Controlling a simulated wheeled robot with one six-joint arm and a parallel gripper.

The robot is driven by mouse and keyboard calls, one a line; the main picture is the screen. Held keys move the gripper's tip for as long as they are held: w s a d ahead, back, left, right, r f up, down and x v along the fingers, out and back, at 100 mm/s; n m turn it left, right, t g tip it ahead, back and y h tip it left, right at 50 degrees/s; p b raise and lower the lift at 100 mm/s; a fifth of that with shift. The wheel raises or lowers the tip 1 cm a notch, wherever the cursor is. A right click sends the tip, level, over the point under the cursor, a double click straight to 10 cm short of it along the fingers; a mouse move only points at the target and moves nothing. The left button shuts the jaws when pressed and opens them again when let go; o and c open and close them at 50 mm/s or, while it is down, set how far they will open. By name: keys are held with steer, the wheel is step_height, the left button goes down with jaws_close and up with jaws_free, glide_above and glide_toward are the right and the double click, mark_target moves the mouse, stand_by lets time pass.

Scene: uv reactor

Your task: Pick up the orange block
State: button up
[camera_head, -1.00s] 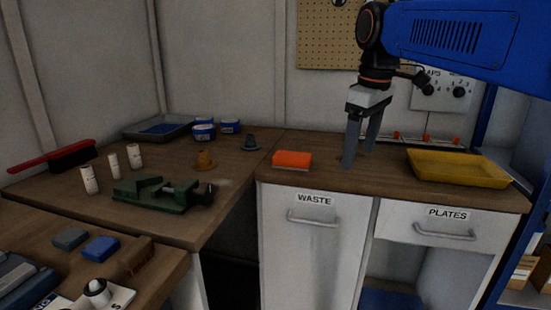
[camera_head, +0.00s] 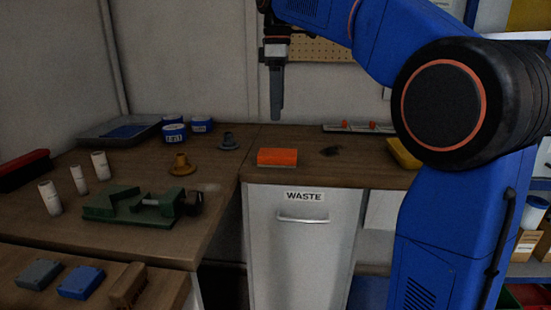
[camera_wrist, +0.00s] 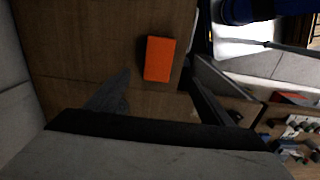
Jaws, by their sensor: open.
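The orange block (camera_head: 277,157) lies flat on the wooden counter, near its front edge above the drawer marked WASTE. My gripper (camera_head: 276,118) hangs above the block with its fingers pointing down, apart from it. In the wrist view the orange block (camera_wrist: 159,59) shows beyond the fingertips, roughly in line with the gap between them. My gripper (camera_wrist: 158,88) is open and empty there, with the two fingers spread. In the head view the fingers overlap, so the gap does not show.
Blue-labelled tubs (camera_head: 175,133) are at the back left. A yellow tray (camera_head: 401,153) is partly hidden behind my arm.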

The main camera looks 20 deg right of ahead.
mark_target(278, 152)
step_height(278, 152, down, 14)
steer(key=shift+w+d+r, duration=0.1)
steer(key=shift+w+r, duration=0.05)
steer(key=c, duration=1.3)
